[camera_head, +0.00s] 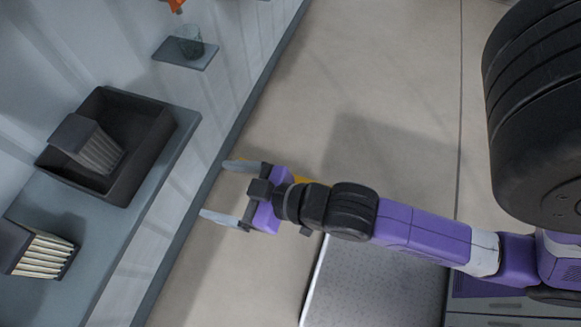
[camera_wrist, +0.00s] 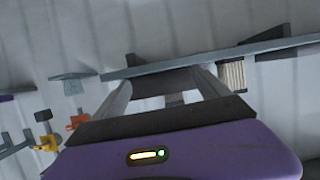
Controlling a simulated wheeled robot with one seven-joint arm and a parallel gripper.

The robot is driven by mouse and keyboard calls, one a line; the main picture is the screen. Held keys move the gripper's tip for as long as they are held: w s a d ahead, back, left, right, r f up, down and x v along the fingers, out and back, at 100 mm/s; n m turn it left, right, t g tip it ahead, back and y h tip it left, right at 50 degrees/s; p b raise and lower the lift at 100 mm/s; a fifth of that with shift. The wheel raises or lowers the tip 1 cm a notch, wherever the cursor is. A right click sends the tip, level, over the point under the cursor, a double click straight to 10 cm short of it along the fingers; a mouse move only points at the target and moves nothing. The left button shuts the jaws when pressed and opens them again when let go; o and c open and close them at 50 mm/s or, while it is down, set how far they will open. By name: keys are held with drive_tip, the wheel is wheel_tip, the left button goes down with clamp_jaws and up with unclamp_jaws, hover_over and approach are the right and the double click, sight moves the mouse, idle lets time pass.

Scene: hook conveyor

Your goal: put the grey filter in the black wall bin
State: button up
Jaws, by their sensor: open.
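The black wall bin (camera_head: 146,168) sits on a long grey wall shelf at the left of the head view. The grey filter (camera_head: 98,150), a dark grey block with grey pleats, is inside the bin, tilted at its left side. My gripper (camera_head: 215,190) is open and empty, right of the bin and apart from it, its fingers pointing toward the wall. In the wrist view the bin (camera_wrist: 165,82) shows dark beyond and between my fingers (camera_wrist: 164,80). I cannot tell the grey filter clearly there.
A second filter (camera_head: 42,255) with cream pleats lies on the long shelf (camera_head: 75,215) below the bin. A small shelf (camera_head: 180,60) holds a clear glass (camera_head: 189,42). An orange item (camera_head: 176,5) is at the top edge. The floor around my gripper is mostly clear.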

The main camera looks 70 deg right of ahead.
drive_tip(key=s+r+t, duration=0.1)
drive_tip(key=s+r, duration=0.2)
drive_tip(key=s, duration=1.3)
drive_tip(key=shift+d+m, duration=0.3)
drive_tip(key=shift+d, duration=0.1)
